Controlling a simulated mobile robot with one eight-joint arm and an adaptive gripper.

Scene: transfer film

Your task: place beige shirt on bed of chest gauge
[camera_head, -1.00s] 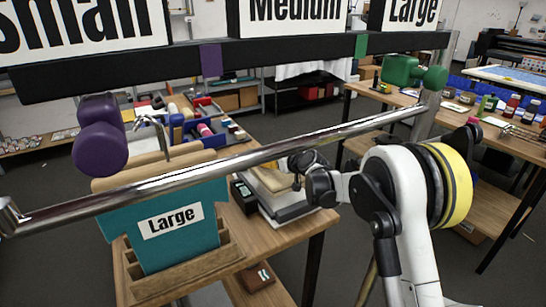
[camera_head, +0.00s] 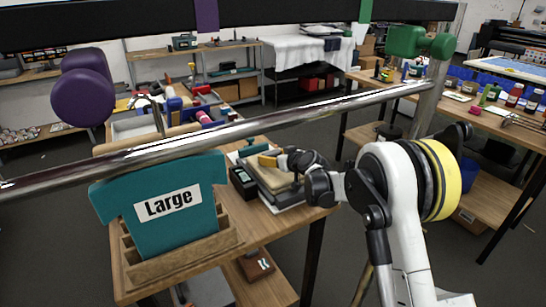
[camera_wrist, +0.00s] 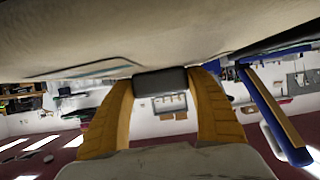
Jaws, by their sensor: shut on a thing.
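A beige, flat folded piece (camera_head: 272,180), which looks like the beige shirt, lies over a grey-white flat device (camera_head: 286,198) on the wooden table. The device could be the chest gauge, but I cannot tell for sure. My gripper (camera_head: 268,161) is at the back of the beige piece, its yellow fingers low over it. In the wrist view, the yellow fingers of my gripper (camera_wrist: 160,82) close in around a dark block against a pale beige surface (camera_wrist: 150,35), which fills the top. The exact grip is hidden.
A teal shirt-shaped board marked Large (camera_head: 165,235) stands in a wooden rack at the front left. A metal rail (camera_head: 230,132) crosses in front, with a purple knob (camera_head: 82,98) and a green knob (camera_head: 422,43). A small black device (camera_head: 243,183) sits left of the beige piece.

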